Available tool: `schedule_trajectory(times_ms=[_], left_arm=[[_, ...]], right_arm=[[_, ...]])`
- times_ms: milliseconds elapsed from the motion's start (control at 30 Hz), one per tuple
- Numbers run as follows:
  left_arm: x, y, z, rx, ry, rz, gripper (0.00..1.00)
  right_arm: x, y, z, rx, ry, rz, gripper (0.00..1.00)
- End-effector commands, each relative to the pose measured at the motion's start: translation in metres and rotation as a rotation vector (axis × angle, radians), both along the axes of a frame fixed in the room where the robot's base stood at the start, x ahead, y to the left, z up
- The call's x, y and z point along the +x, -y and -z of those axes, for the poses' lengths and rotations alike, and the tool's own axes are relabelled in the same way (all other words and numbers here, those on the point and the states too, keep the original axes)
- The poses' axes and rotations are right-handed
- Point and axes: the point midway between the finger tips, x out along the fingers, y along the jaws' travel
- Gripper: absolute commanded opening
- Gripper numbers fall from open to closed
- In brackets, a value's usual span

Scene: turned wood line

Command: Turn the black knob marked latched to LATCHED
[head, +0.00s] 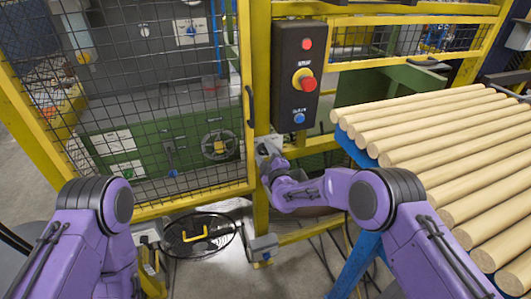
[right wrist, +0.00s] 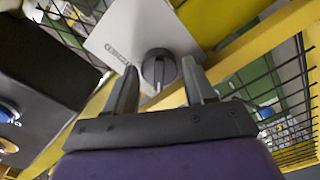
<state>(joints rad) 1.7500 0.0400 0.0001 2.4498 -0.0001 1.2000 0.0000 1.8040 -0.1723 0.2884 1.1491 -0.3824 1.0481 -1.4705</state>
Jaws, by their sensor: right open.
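The black knob (right wrist: 158,68) sits on a light grey plate (right wrist: 132,30) in the right wrist view. The plate has a printed label, which seems to read LATCHED (right wrist: 117,52), left of the knob. A ridge runs roughly up and down across the knob's face; I cannot tell which mark it points at. My right gripper (right wrist: 160,80) is open, with one finger on each side of the knob and gaps visible between. In the head view my right gripper (head: 268,158) is at the yellow post and hides the knob. My left gripper is not in view.
A black control box (head: 298,70) with a red mushroom button (head: 305,81) and a blue button hangs on the yellow post above my right gripper. A mesh gate (head: 160,100) stands left. Wooden rods (head: 440,140) lie on a blue frame at right.

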Motion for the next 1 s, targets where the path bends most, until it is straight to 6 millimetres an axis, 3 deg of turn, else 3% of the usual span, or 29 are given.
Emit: schedule_trajectory(times_ms=[367, 500, 767, 1000], left_arm=[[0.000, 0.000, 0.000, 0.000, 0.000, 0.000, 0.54], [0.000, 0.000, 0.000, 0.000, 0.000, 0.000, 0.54], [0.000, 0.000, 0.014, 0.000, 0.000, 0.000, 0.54], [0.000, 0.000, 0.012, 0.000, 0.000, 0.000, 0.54]], right_arm=[[0.008, -0.002, 0.000, 0.001, -0.001, 0.002, 0.54], [0.008, -0.002, 0.000, 0.001, -0.001, 0.001, 0.13], [0.008, -0.002, 0.003, 0.090, -0.029, 0.001, 0.13], [0.008, -0.001, 0.000, 0.120, -0.039, 0.002, 0.13]])
